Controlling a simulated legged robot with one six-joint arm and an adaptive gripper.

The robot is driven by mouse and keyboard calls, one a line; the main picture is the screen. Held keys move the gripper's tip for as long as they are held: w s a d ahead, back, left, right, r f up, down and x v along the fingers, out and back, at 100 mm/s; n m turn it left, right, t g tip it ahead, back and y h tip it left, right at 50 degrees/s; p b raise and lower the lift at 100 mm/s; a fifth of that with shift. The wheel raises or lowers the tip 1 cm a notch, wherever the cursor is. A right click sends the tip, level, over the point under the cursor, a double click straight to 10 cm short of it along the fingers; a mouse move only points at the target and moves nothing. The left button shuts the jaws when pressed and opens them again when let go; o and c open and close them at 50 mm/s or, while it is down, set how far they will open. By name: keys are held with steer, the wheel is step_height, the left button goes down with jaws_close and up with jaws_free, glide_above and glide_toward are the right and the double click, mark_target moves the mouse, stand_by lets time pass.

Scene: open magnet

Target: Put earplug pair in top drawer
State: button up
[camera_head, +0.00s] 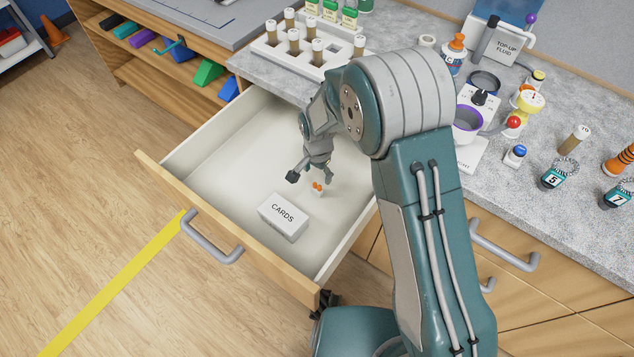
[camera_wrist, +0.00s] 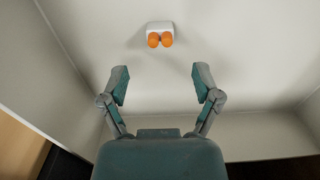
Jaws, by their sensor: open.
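The earplug pair (camera_head: 317,186), two orange plugs on a small white piece, is inside the open drawer (camera_head: 205,150), beside the white CARDS box. In the wrist view the earplug pair (camera_wrist: 160,39) shows against the pale drawer floor, beyond my fingertips and apart from them. It appears to rest on the floor. My gripper (camera_head: 312,175) is down inside the drawer near the earplugs. In the wrist view my gripper (camera_wrist: 160,78) has its two fingers spread wide with nothing between them.
The CARDS box (camera_head: 283,217) lies on the drawer floor near the front. The drawer handle (camera_head: 211,240) faces the open floor. The left part of the drawer is clear.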

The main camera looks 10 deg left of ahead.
mark_target(318, 185)
steer(key=shift+r, duration=2)
steer(key=s+d+r+n+t, duration=0.1)
steer(key=s+d+r, duration=0.1)
steer(key=d+r, duration=0.65)
steer(key=s+d+r+n+t, duration=0.15)
steer(key=d+r, duration=0.45)
steer(key=r, duration=0.6)
steer(key=s+d+r+n+t, duration=0.1)
steer(key=s+d+r, duration=0.3)
steer(key=s+d, duration=0.2)
steer(key=s+d+r+n+t, duration=0.1)
steer(key=s+d+r+t, duration=0.1)
steer(key=s+d, duration=0.5)
steer(key=s+r, duration=0.1)
steer(key=s, duration=0.2)
steer(key=shift+s+r, duration=0.35)
steer(key=shift+r, duration=0.05)
